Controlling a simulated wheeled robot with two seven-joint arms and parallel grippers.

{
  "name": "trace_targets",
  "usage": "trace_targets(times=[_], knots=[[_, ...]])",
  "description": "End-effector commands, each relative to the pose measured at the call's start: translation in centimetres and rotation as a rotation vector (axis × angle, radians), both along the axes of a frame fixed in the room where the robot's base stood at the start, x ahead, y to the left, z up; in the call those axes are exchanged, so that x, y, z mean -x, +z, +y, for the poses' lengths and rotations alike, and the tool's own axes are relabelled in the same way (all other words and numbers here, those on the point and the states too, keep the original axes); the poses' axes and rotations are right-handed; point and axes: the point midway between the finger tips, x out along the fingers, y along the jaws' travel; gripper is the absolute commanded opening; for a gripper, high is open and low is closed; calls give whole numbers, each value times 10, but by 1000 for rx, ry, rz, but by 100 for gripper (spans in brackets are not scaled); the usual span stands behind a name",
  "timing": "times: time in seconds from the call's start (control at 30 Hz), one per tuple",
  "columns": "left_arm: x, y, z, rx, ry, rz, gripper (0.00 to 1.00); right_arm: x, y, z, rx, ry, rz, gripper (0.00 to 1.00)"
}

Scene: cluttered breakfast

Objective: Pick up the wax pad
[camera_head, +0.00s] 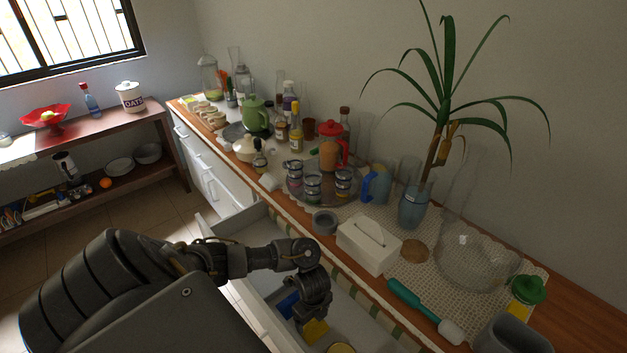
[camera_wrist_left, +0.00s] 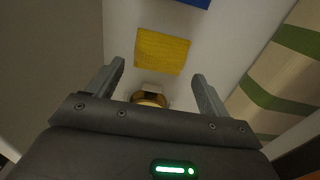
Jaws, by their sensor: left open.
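A yellow square pad, which looks like the wax pad (camera_wrist_left: 162,51), lies flat on the pale floor of an open drawer. It also shows in the head view (camera_head: 316,331), partly hidden by my gripper. My left gripper (camera_head: 312,316) reaches down into the drawer. In the left wrist view its two fingers (camera_wrist_left: 158,72) are spread with nothing between them gripped. The pad lies beyond the fingertips, roughly centred between them. My right gripper is not in view.
A gold round tin (camera_wrist_left: 150,101) lies near the pad, also in the head view (camera_head: 341,348). A blue item (camera_head: 288,304) lies in the drawer. A green-striped cloth (camera_wrist_left: 285,65) is at the drawer's side.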

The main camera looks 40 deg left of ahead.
Motion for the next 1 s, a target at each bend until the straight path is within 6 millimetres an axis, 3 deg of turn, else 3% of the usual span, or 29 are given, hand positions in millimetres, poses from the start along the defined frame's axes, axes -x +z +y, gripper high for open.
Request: trace_targets(times=[0.17, 0.43, 0.77, 1.0], knots=[[1, -8, 0, 0, 1, 3, 80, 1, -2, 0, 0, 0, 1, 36], [-1, -46, -2, 0, 1, 3, 80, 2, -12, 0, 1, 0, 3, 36], [-2, -52, -1, 0, 0, 0, 80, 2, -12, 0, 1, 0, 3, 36], [-2, -52, -1, -1, -1, 0, 50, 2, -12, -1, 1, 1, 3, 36]])
